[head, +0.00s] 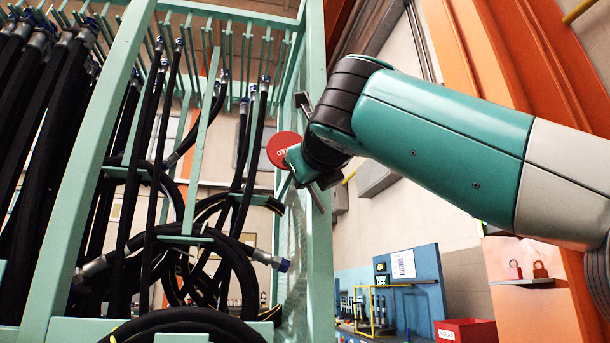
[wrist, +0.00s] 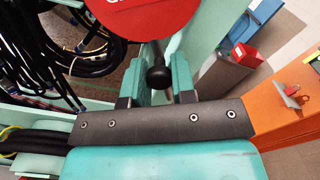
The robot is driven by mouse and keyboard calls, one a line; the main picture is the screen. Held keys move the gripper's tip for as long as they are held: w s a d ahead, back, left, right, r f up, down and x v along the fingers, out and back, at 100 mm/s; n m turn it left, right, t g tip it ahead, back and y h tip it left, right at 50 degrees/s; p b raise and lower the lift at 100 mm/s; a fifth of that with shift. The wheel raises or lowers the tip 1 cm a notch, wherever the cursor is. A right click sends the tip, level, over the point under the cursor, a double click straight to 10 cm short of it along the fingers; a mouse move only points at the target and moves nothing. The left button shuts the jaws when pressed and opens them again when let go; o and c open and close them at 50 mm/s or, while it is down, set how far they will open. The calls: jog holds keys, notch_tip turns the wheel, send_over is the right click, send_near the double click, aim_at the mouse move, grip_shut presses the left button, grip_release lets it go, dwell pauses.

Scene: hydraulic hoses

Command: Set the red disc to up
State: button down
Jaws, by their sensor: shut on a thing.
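The red disc (head: 283,150) stands by the green frame's upright in the head view, with part of white lettering at its right edge. It fills the top of the wrist view (wrist: 150,14), cut off by the picture edge. A black round knob (wrist: 158,77) sits just below the disc there. My gripper (wrist: 157,83) has its fingers on either side of this knob and is shut on it. How the knob joins the disc is hidden. In the head view my gripper (head: 305,172) is beside the disc, partly hidden by my wrist.
The green rack (head: 318,240) holds several hanging black hoses (head: 150,170) left of my gripper. A blue panel (head: 412,280) and a red box (head: 465,331) stand at the lower right. An orange post (head: 535,280) with padlocks on a shelf is farther right.

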dwell(0.3)
jog(key=c, duration=0.9)
grip_release()
jog(key=shift+d, duration=0.1)
jog(key=shift+c, duration=0.2)
jog(key=b+v, duration=0.3)
jog(key=v, duration=1.4)
jog(key=shift+s, duration=0.2)
